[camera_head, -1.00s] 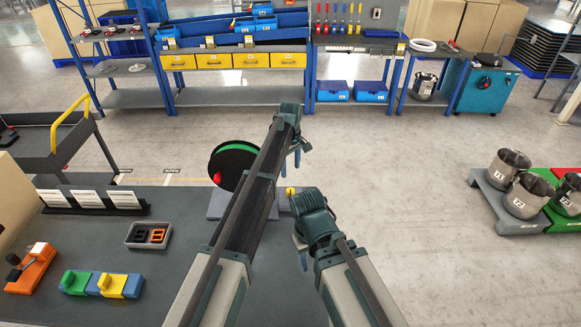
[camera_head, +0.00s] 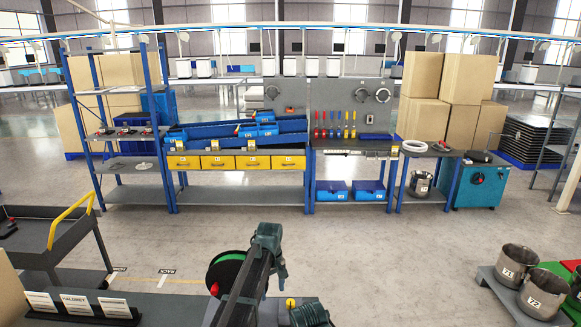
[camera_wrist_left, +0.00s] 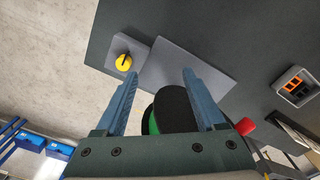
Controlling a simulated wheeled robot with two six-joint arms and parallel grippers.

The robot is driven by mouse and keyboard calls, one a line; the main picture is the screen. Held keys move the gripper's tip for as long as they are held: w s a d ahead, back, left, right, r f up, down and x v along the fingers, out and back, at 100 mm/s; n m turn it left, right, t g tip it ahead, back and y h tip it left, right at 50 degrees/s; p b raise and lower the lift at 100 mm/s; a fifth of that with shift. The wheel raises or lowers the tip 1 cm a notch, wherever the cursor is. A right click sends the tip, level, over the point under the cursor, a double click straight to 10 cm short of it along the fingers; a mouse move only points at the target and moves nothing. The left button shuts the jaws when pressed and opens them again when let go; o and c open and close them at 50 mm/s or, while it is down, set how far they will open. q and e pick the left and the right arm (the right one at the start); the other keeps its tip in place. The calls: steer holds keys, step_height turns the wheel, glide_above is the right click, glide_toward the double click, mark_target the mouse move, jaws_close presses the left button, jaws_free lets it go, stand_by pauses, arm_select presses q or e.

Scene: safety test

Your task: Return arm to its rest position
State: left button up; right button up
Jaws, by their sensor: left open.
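My left arm (camera_head: 246,285) reaches forward over the dark bench from the bottom of the head view. Its gripper (camera_wrist_left: 159,73) shows in the left wrist view with two blue fingers wide apart and nothing between the tips. A black reel with a green band (camera_head: 228,272) stands to the left of this arm; in the wrist view the reel (camera_wrist_left: 178,108) is partly hidden by the gripper. The top of my right wrist (camera_head: 310,315) shows at the bottom edge; its fingers are out of view.
A yellow knob on a grey block (camera_wrist_left: 123,62) sits near the bench edge beside a grey plate (camera_wrist_left: 205,75). A dark cart (camera_head: 35,250) stands left, steel pots (camera_head: 543,292) right. Open floor lies beyond the bench.

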arm_select(q)
steer(key=s+a+m, duration=0.4)
steer(key=s+a, duration=0.2)
steer(key=s, duration=0.6)
steer(key=s+a+m, duration=0.3)
steer(key=s+a, duration=0.2)
steer(key=s, duration=0.8)
steer(key=s+d+f+m+b, duration=0.1)
steer(key=s+d+f+b, duration=0.1)
steer(key=d, duration=0.3)
steer(key=s+d+f+m+y+b, duration=0.1)
steer(key=s+d+f+m+b, duration=0.1)
steer(key=d, duration=0.3)
steer(key=shift+s+d+f+m+b, duration=0.25)
steer(key=shift+s+d+m+b, duration=0.05)
steer(key=shift+d+b, duration=0.1)
